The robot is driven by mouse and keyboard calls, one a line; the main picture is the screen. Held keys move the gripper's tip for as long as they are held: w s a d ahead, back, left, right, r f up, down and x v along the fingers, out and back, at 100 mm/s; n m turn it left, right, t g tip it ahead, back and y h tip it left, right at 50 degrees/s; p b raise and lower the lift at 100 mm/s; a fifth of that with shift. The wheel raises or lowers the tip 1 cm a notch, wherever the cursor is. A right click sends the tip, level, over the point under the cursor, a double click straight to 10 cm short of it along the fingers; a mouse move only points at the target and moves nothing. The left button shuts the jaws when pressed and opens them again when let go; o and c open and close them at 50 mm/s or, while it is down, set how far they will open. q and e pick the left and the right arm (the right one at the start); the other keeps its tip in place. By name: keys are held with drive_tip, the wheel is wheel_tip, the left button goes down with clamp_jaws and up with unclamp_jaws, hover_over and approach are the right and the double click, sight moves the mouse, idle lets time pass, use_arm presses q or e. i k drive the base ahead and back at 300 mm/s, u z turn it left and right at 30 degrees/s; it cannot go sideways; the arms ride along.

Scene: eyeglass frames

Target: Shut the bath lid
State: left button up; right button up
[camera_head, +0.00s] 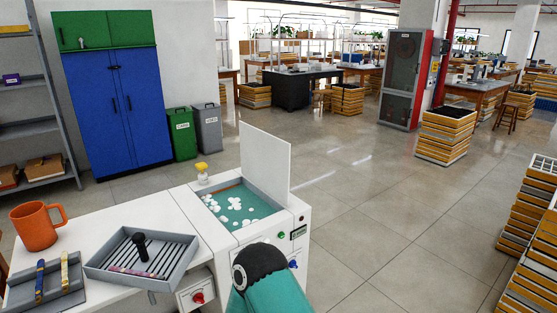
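The bath (235,222) is a white-rimmed basin at the right end of the white bench, with teal inside and several white foam-like blobs. Its lid (265,163) is a flat white panel standing upright along the bath's far right edge, so the bath is open. One teal arm link of mine with a black joint (262,262) rises from the bottom edge in front of the bath and hides part of its front panel. Neither of my grippers is in view.
A grey slatted tray (107,269) holding a black-knobbed tool (140,243), an orange mug (37,227) and a grey holder (60,290) are on the bench at left. A yellow-topped item (202,169) stands behind the bath. Open floor lies to the right.

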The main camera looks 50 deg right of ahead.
sight(266, 158)
drive_tip(key=u, duration=0.1)
drive_tip(key=i, duration=0.2)
drive_tip(key=z, duration=3)
drive_tip(key=i, duration=0.25)
drive_tip(key=z, duration=0.75)
drive_tip(key=i, duration=3.05)
drive_tip(key=u, duration=1.8)
